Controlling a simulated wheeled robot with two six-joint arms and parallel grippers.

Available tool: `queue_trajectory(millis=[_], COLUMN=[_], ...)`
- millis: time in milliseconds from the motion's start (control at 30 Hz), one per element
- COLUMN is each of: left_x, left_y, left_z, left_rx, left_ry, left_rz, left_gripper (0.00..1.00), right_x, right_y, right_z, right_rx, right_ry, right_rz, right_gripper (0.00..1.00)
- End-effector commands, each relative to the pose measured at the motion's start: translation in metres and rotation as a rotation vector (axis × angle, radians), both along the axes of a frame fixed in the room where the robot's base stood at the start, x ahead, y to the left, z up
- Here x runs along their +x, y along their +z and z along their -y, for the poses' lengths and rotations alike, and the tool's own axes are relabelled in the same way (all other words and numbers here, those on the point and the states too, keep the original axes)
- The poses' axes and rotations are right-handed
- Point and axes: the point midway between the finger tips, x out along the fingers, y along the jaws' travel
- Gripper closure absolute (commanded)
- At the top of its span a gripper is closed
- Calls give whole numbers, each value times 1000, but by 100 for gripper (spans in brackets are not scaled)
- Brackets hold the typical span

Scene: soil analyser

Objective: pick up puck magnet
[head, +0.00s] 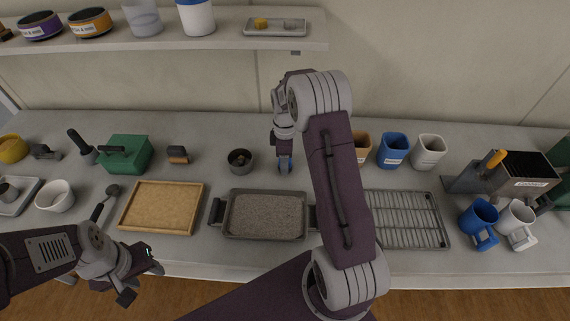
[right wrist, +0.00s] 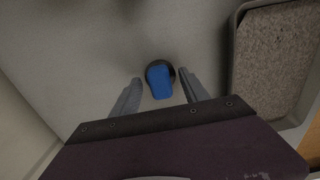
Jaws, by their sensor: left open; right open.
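The puck magnet (right wrist: 160,80), a dark round disc with a blue top, stands on the counter in the right wrist view. My right gripper (right wrist: 160,76) is open, with one finger on each side of the puck and a small gap showing at each side. In the head view my right gripper (head: 285,163) points down at the counter, and the puck is mostly hidden there. My left gripper (head: 141,281) is open and empty near the counter's front edge at the lower left.
A grey tray of soil (head: 264,232) lies close to my right gripper. A small dark cup (head: 240,161) stands just left of it. A wooden tray (head: 135,222), a wire rack (head: 418,235) and a blue cup (head: 394,150) are nearby. A shelf (head: 225,44) runs above.

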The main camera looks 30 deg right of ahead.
Motion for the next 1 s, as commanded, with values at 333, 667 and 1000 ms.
queue_trajectory(millis=[333, 667, 1000], left_x=[0, 0, 0], left_y=[0, 0, 0], left_z=[0, 0, 0], left_rx=[0, 0, 0], left_ry=[0, 0, 0], left_rz=[0, 0, 0], left_gripper=[54, 54, 54], right_x=[0, 0, 0], right_y=[0, 0, 0], right_z=[0, 0, 0], right_rx=[0, 0, 0], right_ry=[0, 0, 0], right_rz=[0, 0, 0], right_gripper=[100, 100, 100])
